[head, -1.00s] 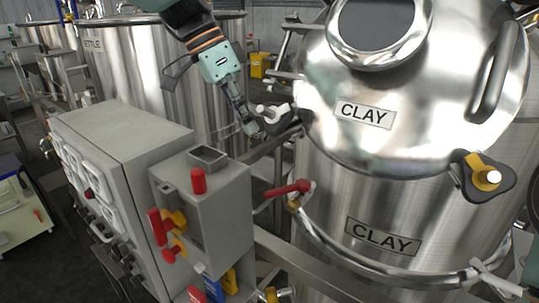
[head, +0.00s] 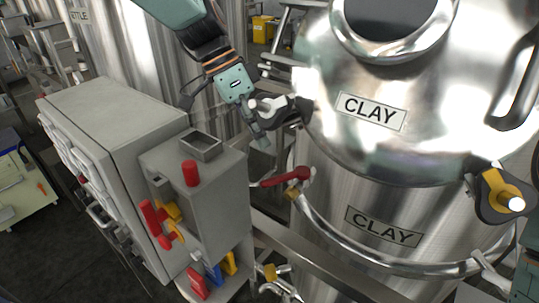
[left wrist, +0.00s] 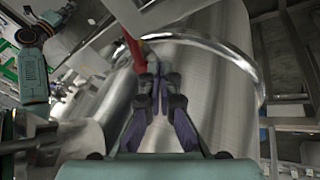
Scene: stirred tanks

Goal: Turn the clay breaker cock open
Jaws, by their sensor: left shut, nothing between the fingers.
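The clay breaker cock shows as a red lever (head: 285,178) on a brass fitting, on the bright pipe (head: 340,240) that curves round the tank labelled CLAY (head: 385,190). The lever lies roughly level, pointing left towards the grey box. My left gripper (head: 263,142) is shut and empty, above and a little left of the lever, apart from it in the head view.
A grey control box (head: 205,200) with red and yellow handles stands close left of the lever. The tank's lid clamp (head: 280,110) sticks out beside my left gripper. A steel rail (head: 300,262) runs below. A yellow-handled lid clamp (head: 500,190) is at the right.

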